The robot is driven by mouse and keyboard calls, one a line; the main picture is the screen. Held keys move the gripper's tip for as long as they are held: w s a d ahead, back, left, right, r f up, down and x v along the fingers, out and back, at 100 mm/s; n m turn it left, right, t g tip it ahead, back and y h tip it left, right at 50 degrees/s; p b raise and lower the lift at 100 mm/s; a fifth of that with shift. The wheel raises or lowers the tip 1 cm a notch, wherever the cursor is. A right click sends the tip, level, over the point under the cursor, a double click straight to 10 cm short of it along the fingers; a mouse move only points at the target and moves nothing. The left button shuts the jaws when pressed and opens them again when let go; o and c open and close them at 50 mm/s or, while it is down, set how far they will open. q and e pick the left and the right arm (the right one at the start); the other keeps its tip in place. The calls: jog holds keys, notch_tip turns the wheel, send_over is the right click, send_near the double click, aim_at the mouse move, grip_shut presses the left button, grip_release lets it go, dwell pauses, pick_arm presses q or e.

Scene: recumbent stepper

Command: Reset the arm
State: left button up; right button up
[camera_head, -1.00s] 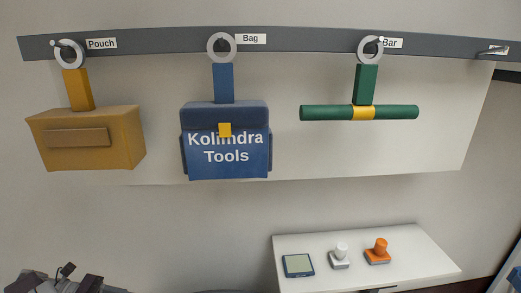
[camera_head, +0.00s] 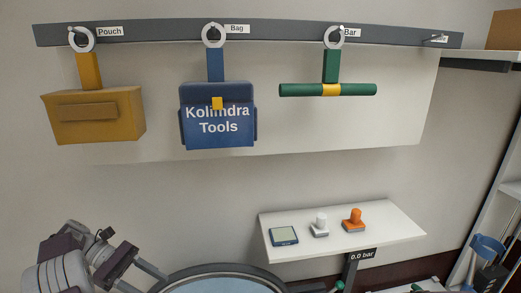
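In the head view one of my arms (camera_head: 70,270) shows at the lower left; its fingertips cannot be made out clearly, so I cannot tell whether that gripper is open or shut. My other gripper is not in view. No recumbent stepper can be clearly made out. A round pale-blue surface with a dark rim (camera_head: 225,283) shows at the bottom edge, cut off by the frame.
A yellow pouch (camera_head: 95,115), a blue bag (camera_head: 217,130) and a green bar (camera_head: 300,90) hang from a grey wall rail (camera_head: 280,32). The white shelf holds a green-faced pad (camera_head: 284,235), a white stamp (camera_head: 320,226) and an orange stamp (camera_head: 354,220). Shelving (camera_head: 492,215) stands at right.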

pick_arm(q)
jog(key=s+d+f+m+g+y+b, duration=0.1)
jog(key=s+d+m+y+b, duration=0.1)
jog(key=d, duration=0.5)
jog(key=s+d+f+m+g+y+b, duration=0.1)
jog(key=s+d+m+g+y+b, duration=0.1)
jog(key=d, duration=0.5)
jog(key=s+d+f+m+y+b, duration=0.2)
jog(key=s+d+f+m+y, duration=0.2)
jog(key=s+d+f+m, duration=0.15)
jog(key=s+a+f+m+t+y, duration=0.2)
jog(key=a+f+m+t+y, duration=0.2)
jog(key=f, duration=0.5)
jog(key=shift+a+m+t, duration=0.8)
jog(key=shift+m+t, duration=0.1)
jog(key=shift+m, duration=0.15)
pick_arm(e)
notch_tip(320, 180, down, 6)
jog(key=s, duration=0.1)
jog(key=shift+f, duration=0.25)
pick_arm(q)
jog(key=shift+w+f, duration=0.1)
jog(key=shift+w, duration=0.1)
pick_arm(e)
jog(key=shift+w+d, duration=0.1)
jog(key=shift+w, duration=0.05)
pick_arm(q)
jog(key=shift+s, duration=0.1)
